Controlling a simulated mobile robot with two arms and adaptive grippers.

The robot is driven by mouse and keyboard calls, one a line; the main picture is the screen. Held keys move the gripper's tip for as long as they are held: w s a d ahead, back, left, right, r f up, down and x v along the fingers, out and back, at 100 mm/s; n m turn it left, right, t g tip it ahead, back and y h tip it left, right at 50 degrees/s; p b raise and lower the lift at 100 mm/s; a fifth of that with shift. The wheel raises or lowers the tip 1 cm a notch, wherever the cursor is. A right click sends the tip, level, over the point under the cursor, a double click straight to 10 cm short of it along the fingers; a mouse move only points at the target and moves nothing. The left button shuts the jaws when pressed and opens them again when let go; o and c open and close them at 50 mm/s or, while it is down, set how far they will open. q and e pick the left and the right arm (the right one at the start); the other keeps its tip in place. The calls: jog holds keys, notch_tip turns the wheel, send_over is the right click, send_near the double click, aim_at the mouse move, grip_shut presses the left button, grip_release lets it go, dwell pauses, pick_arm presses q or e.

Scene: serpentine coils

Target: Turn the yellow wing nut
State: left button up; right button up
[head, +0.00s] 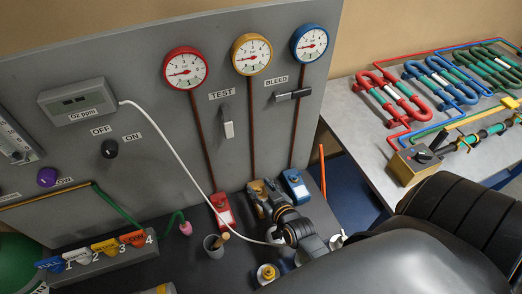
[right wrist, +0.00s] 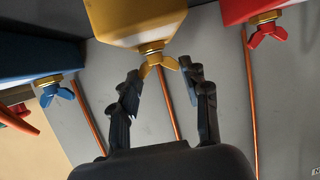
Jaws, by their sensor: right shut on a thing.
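The yellow wing nut (right wrist: 156,63) sits on a brass stem under the yellow block (right wrist: 138,18) in the right wrist view. My right gripper (right wrist: 163,78) has one finger on either side of the nut's wings and is shut on it. In the head view my right gripper (head: 270,200) is at the yellow block (head: 257,187), between the red and blue blocks; its fingers hide most of the nut there. My left gripper is not in view.
A red block (head: 222,210) and a blue block (head: 294,186) with their own wing nuts stand close on either side. Gauges hang on the grey panel (head: 190,120) above. A cup (head: 215,245) and a yellow-topped part (head: 267,273) stand near my right arm.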

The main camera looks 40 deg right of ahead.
jog(key=shift+r, duration=0.1)
jog(key=o, duration=1.2)
jog(key=v, duration=1.2)
